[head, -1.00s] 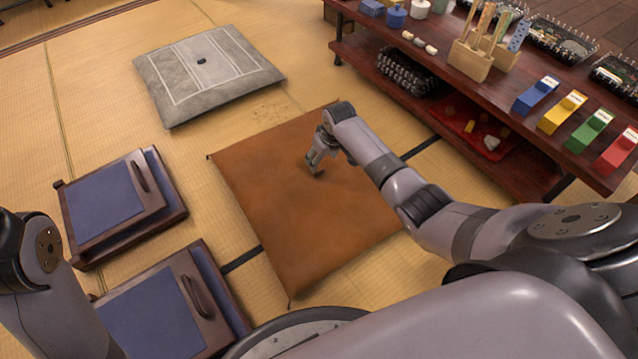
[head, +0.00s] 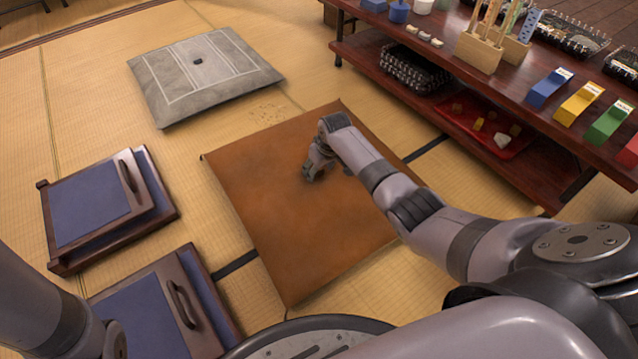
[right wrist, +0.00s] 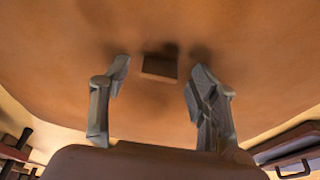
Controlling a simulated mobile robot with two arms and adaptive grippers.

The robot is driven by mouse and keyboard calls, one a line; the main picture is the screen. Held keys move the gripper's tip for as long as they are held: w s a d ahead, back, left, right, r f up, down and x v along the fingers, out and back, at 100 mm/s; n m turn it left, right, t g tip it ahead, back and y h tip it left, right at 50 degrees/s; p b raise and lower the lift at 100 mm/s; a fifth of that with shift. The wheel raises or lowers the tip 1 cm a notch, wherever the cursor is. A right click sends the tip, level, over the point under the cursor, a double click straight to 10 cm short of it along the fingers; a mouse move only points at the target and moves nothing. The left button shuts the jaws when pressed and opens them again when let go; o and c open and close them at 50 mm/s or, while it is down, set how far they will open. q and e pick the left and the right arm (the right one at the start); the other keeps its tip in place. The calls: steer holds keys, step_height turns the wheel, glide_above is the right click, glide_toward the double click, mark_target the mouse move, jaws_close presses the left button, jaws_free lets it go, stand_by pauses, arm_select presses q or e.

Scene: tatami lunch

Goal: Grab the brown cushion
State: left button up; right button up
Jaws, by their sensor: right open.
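The brown cushion (head: 290,230) lies flat on the tatami in the middle of the head view. It fills most of the right wrist view (right wrist: 60,65). My right gripper (head: 309,175) is at the middle of the cushion's upper face, fingers pointing down. In the right wrist view its two fingers (right wrist: 158,75) are apart, with a small darker brown square on the cushion between them. Nothing is held. I cannot tell whether the fingertips touch the cushion. My left arm shows at the lower left of the head view; its gripper is out of view.
A grey cushion (head: 205,95) lies behind. Two low blue-topped wooden pieces (head: 90,215) (head: 145,315) with handles stand at left. A dark red wooden shelf table (head: 480,105) with blocks and utensils stands at right. Bare tatami (head: 75,110) is open at far left.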

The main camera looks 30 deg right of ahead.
steer(key=shift+w, duration=0.1)
steer(key=shift+c, duration=0.5)
jaws_close()
stand_by(0.5)
steer(key=shift+w+r, duration=0.1)
steer(key=shift+r, duration=0.05)
